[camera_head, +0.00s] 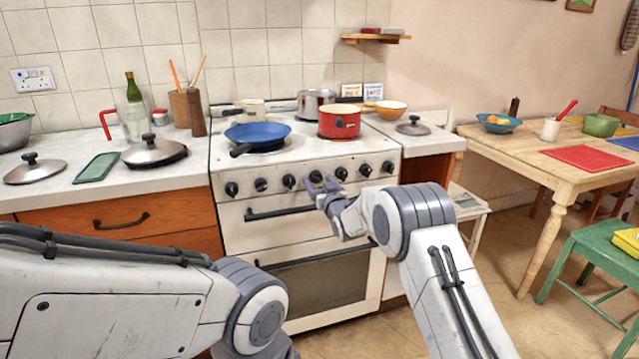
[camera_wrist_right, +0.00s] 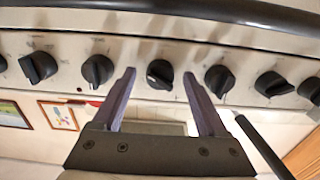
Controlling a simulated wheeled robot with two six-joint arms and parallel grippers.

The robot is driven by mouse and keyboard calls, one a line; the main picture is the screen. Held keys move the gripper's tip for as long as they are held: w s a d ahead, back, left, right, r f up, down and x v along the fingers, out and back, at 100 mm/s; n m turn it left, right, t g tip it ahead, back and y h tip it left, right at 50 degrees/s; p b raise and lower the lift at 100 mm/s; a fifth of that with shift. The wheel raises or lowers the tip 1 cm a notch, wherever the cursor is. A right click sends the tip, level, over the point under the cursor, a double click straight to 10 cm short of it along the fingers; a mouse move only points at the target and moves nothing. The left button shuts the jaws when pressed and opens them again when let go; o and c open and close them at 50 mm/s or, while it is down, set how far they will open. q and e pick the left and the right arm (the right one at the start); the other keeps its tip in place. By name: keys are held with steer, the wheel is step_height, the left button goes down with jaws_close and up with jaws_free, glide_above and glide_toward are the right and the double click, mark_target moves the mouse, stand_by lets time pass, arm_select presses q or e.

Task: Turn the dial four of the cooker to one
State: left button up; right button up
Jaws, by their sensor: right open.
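The cooker (camera_head: 300,225) is white with a row of several black dials on its front panel. Dial four (camera_head: 315,176), the middle one, is partly behind my right gripper (camera_head: 322,184) in the head view. In the right wrist view, which shows the panel upside down, dial four (camera_wrist_right: 159,74) sits between the two fingertips of my right gripper (camera_wrist_right: 159,75), with a gap on each side.
Neighbouring dials (camera_wrist_right: 97,69) and (camera_wrist_right: 219,80) stand close outside the fingers. A dark oven handle (camera_head: 280,212) runs just below the dials. A blue pan (camera_head: 258,131) and a red pot (camera_head: 339,121) stand on the hob.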

steer(key=shift+w+a, duration=0.1)
steer(key=shift+w, duration=0.05)
jaws_close()
